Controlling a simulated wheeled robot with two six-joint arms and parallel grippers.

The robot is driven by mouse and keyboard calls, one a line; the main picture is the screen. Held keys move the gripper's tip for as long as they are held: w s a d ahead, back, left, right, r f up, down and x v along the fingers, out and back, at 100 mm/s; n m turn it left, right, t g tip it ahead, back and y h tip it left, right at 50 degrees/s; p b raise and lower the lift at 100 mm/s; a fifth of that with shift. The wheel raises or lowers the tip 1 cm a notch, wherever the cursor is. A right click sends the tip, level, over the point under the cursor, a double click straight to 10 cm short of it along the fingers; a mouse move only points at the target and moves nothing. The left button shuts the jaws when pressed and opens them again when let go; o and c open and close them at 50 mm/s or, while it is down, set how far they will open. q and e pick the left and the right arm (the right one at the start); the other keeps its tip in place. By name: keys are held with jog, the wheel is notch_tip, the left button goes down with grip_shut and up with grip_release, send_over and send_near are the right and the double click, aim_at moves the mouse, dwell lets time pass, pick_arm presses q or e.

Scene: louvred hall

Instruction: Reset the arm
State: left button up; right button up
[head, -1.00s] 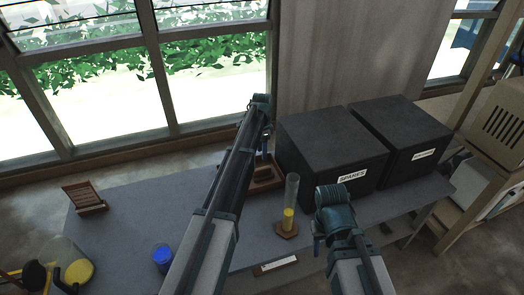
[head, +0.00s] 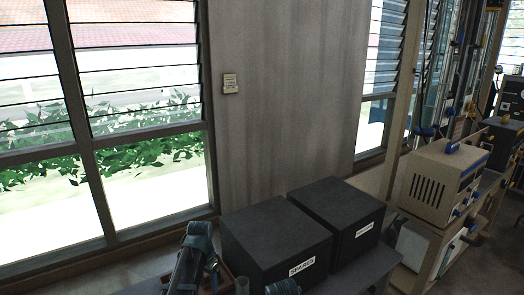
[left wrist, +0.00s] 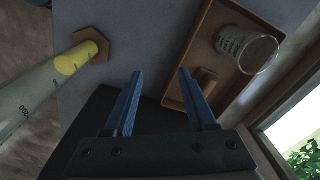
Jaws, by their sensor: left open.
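My left gripper (left wrist: 159,73) is open in the left wrist view, with nothing between its two blue fingers. The fingers point toward the grey table, between a graduated cylinder and a brown tray. In the head view my left arm (head: 190,262) comes in at the bottom edge, left of the black boxes. Only a teal piece of my right arm (head: 283,287) shows at the bottom edge; its gripper is out of view.
A black box labelled SPARES (head: 275,245) and a second black box (head: 338,213) stand on the table. The cylinder with yellow content (left wrist: 76,58) and the brown tray (left wrist: 197,50) holding a glass beaker (left wrist: 248,50) flank the left fingers. A beige cabinet (head: 432,183) stands right.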

pick_arm(q)
jog(key=s+d+n, duration=0.2)
jog(key=s+n, duration=0.3)
jog(key=s, duration=1.1)
jog(key=s+d+m+y, duration=0.1)
jog(key=s+d+m, duration=0.15)
jog(key=d, duration=0.35)
jog(key=s+d+m, duration=0.1)
jog(key=s+d, duration=0.3)
jog(key=d, duration=0.1)
notch_tip(320, 180, up, 15)
jog(key=p, duration=1.5)
jog(key=shift+w+d+g, duration=0.15)
jog(key=shift+w+g, duration=0.15)
jog(key=shift+n, duration=0.25)
